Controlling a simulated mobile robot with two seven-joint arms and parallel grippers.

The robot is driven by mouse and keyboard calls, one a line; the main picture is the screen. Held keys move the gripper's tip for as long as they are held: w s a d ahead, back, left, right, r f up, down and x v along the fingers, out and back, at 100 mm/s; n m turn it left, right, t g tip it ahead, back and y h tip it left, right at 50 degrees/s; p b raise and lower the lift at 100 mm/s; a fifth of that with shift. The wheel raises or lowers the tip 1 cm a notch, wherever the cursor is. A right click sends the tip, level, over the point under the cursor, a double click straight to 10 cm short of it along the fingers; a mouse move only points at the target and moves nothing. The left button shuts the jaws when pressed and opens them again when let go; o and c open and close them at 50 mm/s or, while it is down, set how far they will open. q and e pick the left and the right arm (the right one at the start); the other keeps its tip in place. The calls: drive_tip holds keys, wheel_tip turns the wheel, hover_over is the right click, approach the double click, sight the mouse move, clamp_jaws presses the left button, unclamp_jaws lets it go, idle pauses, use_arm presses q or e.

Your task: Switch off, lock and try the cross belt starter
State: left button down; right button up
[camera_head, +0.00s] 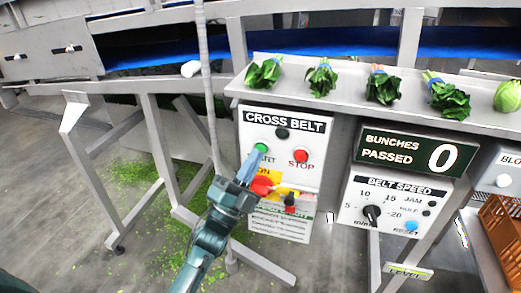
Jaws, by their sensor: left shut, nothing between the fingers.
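The cross belt starter (319,135) is a pale box under the shelf edge. It has a dark round lamp (282,133), a green start button (262,147) and a red stop button (301,156). Below is a red switch handle (262,186) on a yellow plate, partly hidden by my gripper. A small red piece (290,199) with a dark part hangs at the plate's lower right; I cannot tell if it is a padlock. My left gripper (252,163) is shut and empty, its tips at or just below the green button; contact is unclear. My right gripper is out of view.
A printed sheet (280,225) hangs below the starter. A bunches counter (412,152) reading 0 and a belt speed box (390,203) are to the right. Bunched greens (322,78) lie on the shelf above. An orange crate (500,225) stands at far right.

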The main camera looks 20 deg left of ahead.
use_arm(q)
drive_tip(key=shift+w+b, duration=0.3)
drive_tip(key=shift+w, duration=0.35)
idle(0.6)
drive_tip(key=shift+s, duration=0.1)
drive_tip(key=shift+s+p, duration=0.4)
drive_tip(key=shift+s, duration=0.4)
drive_tip(key=s+p, duration=0.2)
drive_tip(key=s, duration=0.3)
drive_tip(key=shift+a, duration=0.1)
idle(0.7)
